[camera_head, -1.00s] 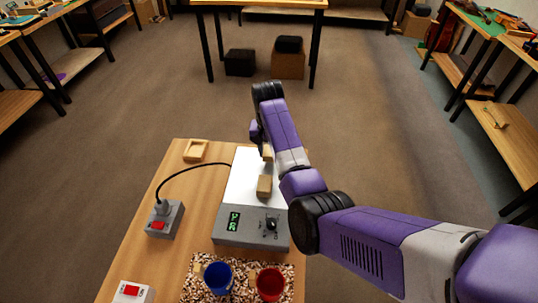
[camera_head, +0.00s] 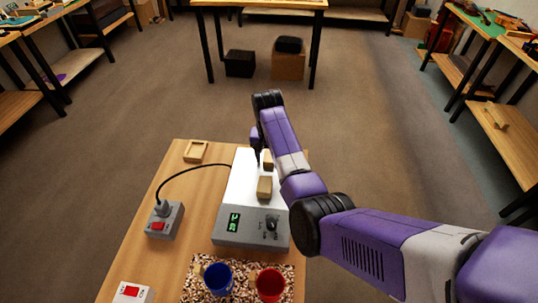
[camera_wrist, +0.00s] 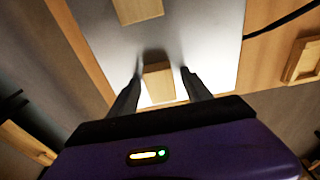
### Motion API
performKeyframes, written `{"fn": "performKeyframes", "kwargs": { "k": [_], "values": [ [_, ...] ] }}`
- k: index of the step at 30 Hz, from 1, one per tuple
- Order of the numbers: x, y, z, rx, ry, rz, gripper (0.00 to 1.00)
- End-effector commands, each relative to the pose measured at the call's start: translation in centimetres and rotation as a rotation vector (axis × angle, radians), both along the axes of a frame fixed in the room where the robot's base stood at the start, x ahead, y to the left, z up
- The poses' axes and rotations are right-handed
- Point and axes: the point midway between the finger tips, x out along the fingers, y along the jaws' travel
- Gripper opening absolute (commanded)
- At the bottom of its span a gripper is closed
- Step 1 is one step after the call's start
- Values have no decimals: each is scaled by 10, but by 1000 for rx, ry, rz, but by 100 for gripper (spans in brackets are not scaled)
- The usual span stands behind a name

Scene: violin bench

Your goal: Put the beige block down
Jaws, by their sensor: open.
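A beige block (camera_head: 268,160) sits on the far part of the white plate of a grey device (camera_head: 230,212), near its edge. In the wrist view the same block (camera_wrist: 158,84) lies between my two fingers, with a gap on each side. My gripper (camera_wrist: 160,72) is open around it; in the head view the gripper (camera_head: 259,154) is at the far end of the plate, partly hidden by my arm. A second similar block (camera_head: 264,187) lies nearer on the plate, and its end shows at the top of the wrist view (camera_wrist: 138,10).
A small wooden tray (camera_head: 195,151) stands at the table's far left. A grey switch box (camera_head: 165,221) with a black cable is left of the device. A blue cup (camera_head: 217,278) and a red cup (camera_head: 270,284) stand on a speckled mat in front.

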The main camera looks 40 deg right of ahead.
Motion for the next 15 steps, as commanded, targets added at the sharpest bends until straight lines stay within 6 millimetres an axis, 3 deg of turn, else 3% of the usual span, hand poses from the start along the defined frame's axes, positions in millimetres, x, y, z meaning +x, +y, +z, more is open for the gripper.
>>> {"fn": "performKeyframes", "kwargs": {
  "k": [5,15],
  "values": [
    [0,1,14,-2,-3,0,57],
    [-5,7,80,-2,-4,0,57]
  ]
}}
